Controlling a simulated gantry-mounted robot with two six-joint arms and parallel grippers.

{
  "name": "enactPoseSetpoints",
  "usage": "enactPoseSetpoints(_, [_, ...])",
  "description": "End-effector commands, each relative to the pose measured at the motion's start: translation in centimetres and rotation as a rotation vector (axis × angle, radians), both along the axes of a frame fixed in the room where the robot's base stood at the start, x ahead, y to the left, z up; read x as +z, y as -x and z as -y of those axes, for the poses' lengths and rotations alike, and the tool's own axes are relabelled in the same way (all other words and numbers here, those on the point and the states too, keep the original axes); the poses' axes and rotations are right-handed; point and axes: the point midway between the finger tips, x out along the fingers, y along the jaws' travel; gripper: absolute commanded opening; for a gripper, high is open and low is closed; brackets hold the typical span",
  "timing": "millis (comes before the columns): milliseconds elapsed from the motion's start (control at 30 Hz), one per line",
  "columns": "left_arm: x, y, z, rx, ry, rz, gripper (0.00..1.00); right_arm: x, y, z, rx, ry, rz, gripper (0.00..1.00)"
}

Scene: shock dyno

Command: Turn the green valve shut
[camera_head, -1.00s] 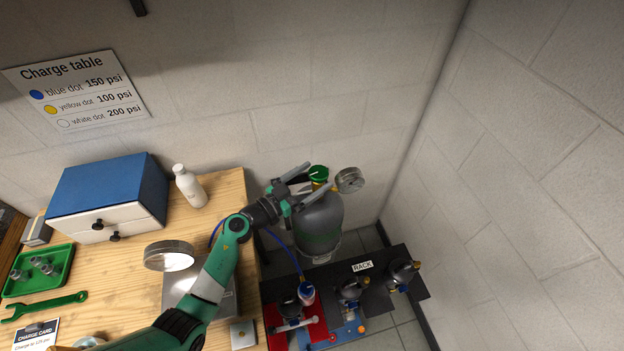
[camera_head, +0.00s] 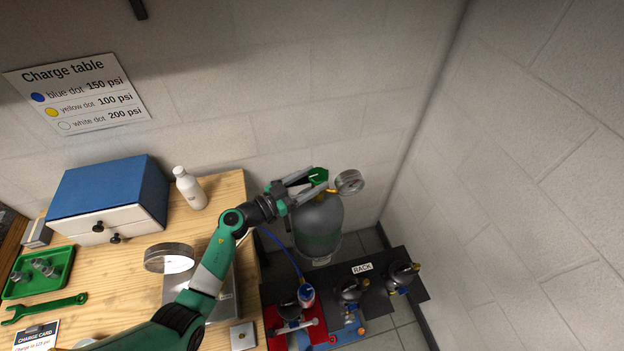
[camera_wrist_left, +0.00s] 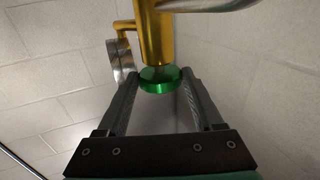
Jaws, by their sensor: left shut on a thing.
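The green valve (camera_head: 318,175) is a round knob on top of a grey gas cylinder (camera_head: 318,222) that stands beyond the right end of the bench. My left gripper (camera_head: 306,183) is shut on the valve, with one finger on each side of it. In the left wrist view the green valve (camera_wrist_left: 160,79) sits between the two fingertips (camera_wrist_left: 160,82), under a brass stem (camera_wrist_left: 154,40). My right gripper is not in view.
A round gauge (camera_head: 349,181) sticks out right of the valve, close to the fingers. A blue hose (camera_head: 284,246) runs below my arm. A rack (camera_head: 410,270) with several dark parts stands below the cylinder. A white bottle (camera_head: 190,188) stands on the bench.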

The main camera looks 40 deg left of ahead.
Motion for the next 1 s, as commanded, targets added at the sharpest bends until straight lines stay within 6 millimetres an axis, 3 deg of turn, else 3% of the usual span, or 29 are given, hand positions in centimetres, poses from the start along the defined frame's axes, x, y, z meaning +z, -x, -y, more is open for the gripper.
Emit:
enactPoseSetpoints(267, [0.0,-0.2,-0.7,-0.196,0.000,0.002,0.13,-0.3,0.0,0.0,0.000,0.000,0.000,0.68])
enactPoseSetpoints(733, [-0.6,-0.6,-1.2,-0.519,-0.003,0.002,0.12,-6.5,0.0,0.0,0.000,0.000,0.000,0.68])
enactPoseSetpoints(1000, [-0.2,-0.6,-1.2,-0.593,-0.001,0.000,0.13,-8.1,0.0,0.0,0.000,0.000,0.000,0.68])
